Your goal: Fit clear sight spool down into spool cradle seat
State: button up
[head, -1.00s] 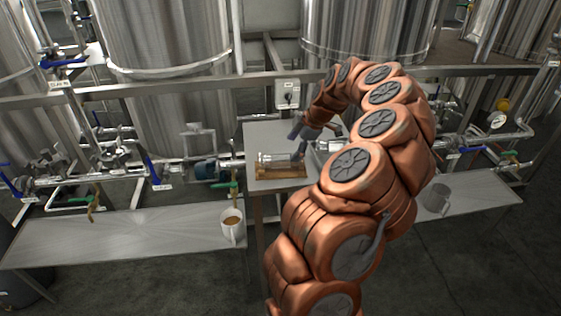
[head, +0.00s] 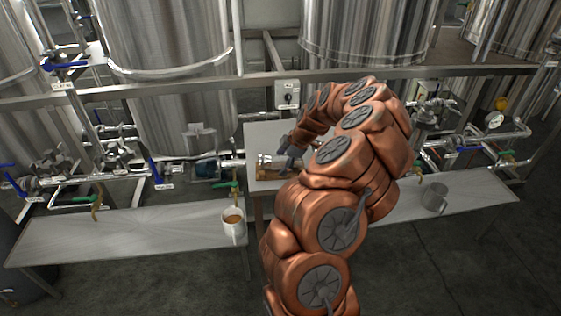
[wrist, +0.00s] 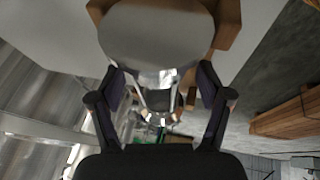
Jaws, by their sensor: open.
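The clear sight spool (head: 264,160) lies on its side on a brown wooden holder (head: 262,176) on the small grey table. My gripper (head: 285,157) is at the spool's right part in the head view, and my arm hides what is to the right. In the wrist view, the fingers (wrist: 161,84) are spread apart, with the spool's grey round end (wrist: 155,38) and shiny body between and beyond them. Contact with the spool cannot be made out. The wooden holder (wrist: 228,25) shows behind the round end. I cannot tell which part is the spool cradle seat.
A grey mug (head: 435,198) stands on the right bench (head: 470,200). Pipes and valves (head: 120,165) run behind, below large steel tanks (head: 165,45). A switch box (head: 288,93) hangs above the table.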

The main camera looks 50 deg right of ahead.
grip_shut()
dwell(0.5)
jog(key=shift+r, duration=0.1)
